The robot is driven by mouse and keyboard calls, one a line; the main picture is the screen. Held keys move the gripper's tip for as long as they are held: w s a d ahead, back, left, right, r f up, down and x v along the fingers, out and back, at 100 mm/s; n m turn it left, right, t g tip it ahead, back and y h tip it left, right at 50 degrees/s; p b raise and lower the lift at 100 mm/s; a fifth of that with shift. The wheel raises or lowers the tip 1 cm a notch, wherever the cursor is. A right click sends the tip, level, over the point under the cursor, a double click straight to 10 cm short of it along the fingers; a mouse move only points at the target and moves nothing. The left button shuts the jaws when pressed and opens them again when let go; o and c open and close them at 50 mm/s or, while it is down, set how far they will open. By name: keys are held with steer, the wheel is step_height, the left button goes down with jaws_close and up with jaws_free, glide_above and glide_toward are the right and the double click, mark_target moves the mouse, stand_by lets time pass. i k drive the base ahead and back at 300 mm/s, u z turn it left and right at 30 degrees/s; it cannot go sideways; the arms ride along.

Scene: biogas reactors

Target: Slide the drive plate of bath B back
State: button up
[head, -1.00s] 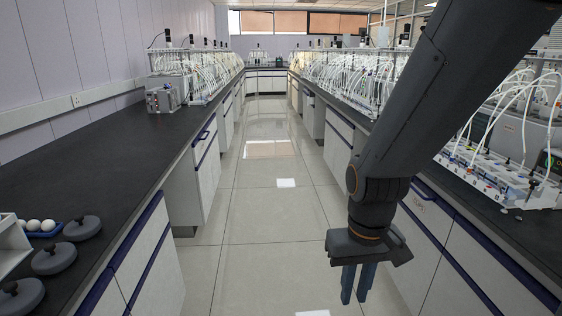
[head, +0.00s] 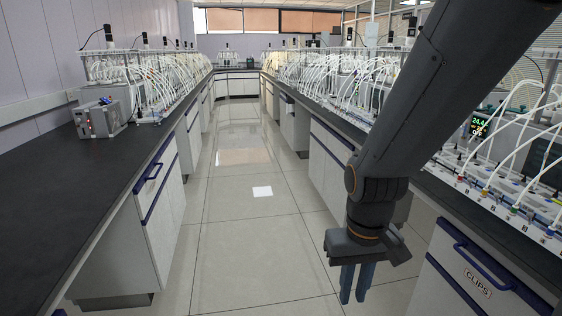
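My gripper (head: 356,283) hangs fingers down over the aisle floor, beside the right-hand bench, with nothing visible at its fingers. Its two blue-grey fingers are close together, and the gap between them is hard to judge. On the right bench stand white bath units (head: 505,205) with many tubes and coloured fittings. I cannot tell which unit is bath B, and no drive plate can be made out. My arm hides part of the right bench.
A clear tiled aisle (head: 235,220) runs ahead between two benches. The left bench top (head: 70,185) is bare in front; a grey box (head: 103,112) stands farther along it. A drawer labelled CLIPS (head: 478,283) is at the right. More tubed reactor rows (head: 160,80) line both benches.

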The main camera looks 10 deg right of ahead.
mark_target(410, 41)
steer(key=z, duration=0.15)
steer(key=i, duration=1.75)
steer(key=z, duration=0.25)
steer(key=i, duration=1.5)
steer(key=z, duration=0.1)
